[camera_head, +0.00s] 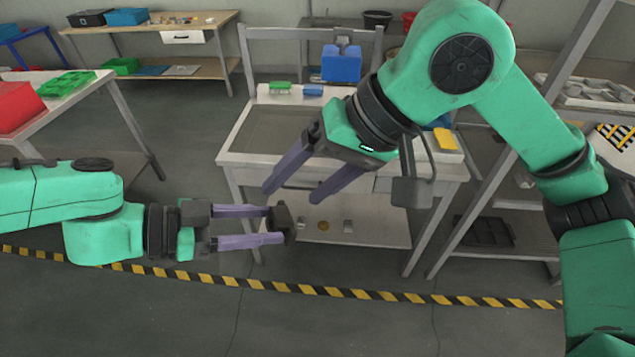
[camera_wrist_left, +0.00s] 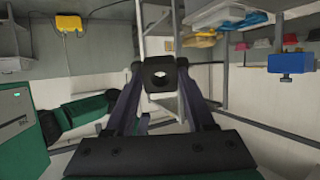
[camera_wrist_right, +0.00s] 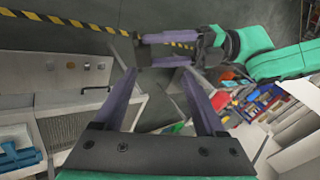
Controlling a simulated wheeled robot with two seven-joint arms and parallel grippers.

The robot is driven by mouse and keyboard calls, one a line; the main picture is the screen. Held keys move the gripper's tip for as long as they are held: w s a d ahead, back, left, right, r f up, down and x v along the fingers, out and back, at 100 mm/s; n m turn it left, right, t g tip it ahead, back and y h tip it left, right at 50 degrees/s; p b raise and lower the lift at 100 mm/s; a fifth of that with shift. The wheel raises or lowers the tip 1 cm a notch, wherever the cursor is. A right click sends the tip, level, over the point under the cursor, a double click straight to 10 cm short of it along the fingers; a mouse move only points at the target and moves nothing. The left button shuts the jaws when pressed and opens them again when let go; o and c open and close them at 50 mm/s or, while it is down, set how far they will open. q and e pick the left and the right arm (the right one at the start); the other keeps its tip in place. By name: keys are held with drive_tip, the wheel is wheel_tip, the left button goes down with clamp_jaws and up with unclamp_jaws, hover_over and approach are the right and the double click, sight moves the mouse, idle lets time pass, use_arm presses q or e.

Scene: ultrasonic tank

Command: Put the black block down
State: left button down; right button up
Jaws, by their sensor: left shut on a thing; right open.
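The black block (camera_head: 284,222) is held between the fingertips of my left gripper (camera_head: 272,225), in the air in front of the work table with the tank (camera_head: 240,172). In the left wrist view the block (camera_wrist_left: 160,75) shows a round hole and sits between both fingers. It also shows at the fingertips in the right wrist view (camera_wrist_right: 139,48). My right gripper (camera_head: 292,193) is open and empty, just above and behind the block in the head view. Its fingers point toward the block without visibly touching it.
A blue box (camera_head: 341,63) hangs behind the tank table, with small green (camera_head: 280,87) and blue (camera_head: 313,91) items below. A lower shelf (camera_head: 370,232) holds small parts. A side table at left carries a red bin (camera_head: 17,108). A rack stands at right. Floor in front is clear.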

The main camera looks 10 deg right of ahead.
sight(286, 215)
use_arm(q)
drive_tip(key=shift+d, duration=0.1)
drive_tip(key=shift+w, duration=0.1)
use_arm(e)
drive_tip(key=shift+n+t+h, duration=0.5)
drive_tip(key=shift+n+h, duration=0.1)
drive_tip(key=shift+h, duration=0.1)
drive_tip(key=x, duration=0.4)
drive_tip(key=d+x, duration=0.1)
drive_tip(key=x, duration=0.2)
drive_tip(key=d+f+x, duration=0.1)
drive_tip(key=x, duration=0.3)
drive_tip(key=shift+w+a+f, duration=0.2)
drive_tip(key=shift+w, duration=0.05)
clamp_jaws()
use_arm(q)
drive_tip(key=shift+c, duration=0.8)
unclamp_jaws()
